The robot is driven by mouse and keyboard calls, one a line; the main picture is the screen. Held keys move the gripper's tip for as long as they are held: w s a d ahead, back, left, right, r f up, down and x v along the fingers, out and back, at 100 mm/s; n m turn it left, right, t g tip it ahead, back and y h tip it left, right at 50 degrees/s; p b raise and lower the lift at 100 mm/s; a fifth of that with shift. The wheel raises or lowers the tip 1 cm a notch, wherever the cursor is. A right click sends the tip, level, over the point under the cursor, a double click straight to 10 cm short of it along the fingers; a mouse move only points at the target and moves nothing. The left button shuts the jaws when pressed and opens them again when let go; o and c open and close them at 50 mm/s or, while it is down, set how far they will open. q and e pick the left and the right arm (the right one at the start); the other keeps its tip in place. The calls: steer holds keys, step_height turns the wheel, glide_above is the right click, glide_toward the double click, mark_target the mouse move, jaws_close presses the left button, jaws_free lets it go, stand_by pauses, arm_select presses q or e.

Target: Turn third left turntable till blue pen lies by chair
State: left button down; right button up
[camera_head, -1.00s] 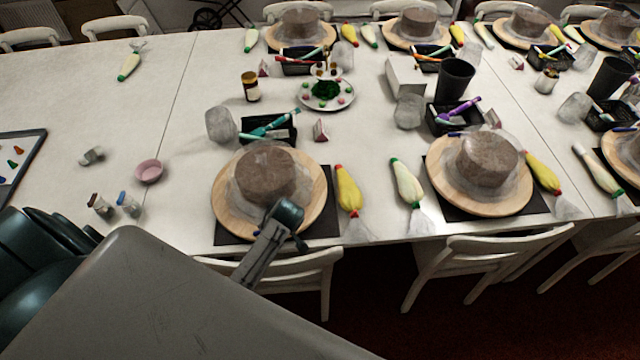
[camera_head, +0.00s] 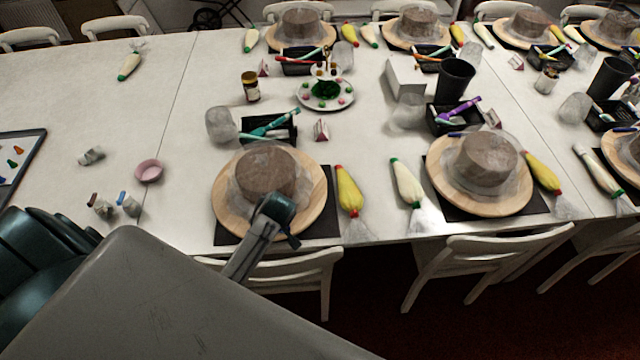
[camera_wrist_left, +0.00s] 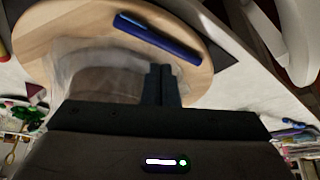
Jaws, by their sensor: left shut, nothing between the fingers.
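The near-left round wooden turntable (camera_head: 226,211) carries a brown cake (camera_head: 266,172) with a clear wrap around it. My left gripper (camera_head: 277,212) is over its front part, beside the cake. In the left wrist view the shut, empty fingers (camera_wrist_left: 160,84) are close to the cake (camera_wrist_left: 105,84) and the blue pen. The blue pen (camera_wrist_left: 157,37) lies on the turntable (camera_wrist_left: 60,25), near its rim on the chair side. The pen does not show in the head view, where my gripper covers that part. A white chair (camera_head: 310,262) stands at the table edge before this turntable. Whether the fingertips touch anything is unclear.
A yellow piping bag (camera_head: 348,190) and a pale one (camera_head: 405,180) lie right of the turntable. A black tray of pens (camera_head: 268,130) is behind it. Another turntable (camera_head: 450,195) with a cake stands to the right. The table's left part is mostly clear.

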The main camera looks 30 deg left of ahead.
arm_select(q)
steer(key=shift+r, duration=2.85)
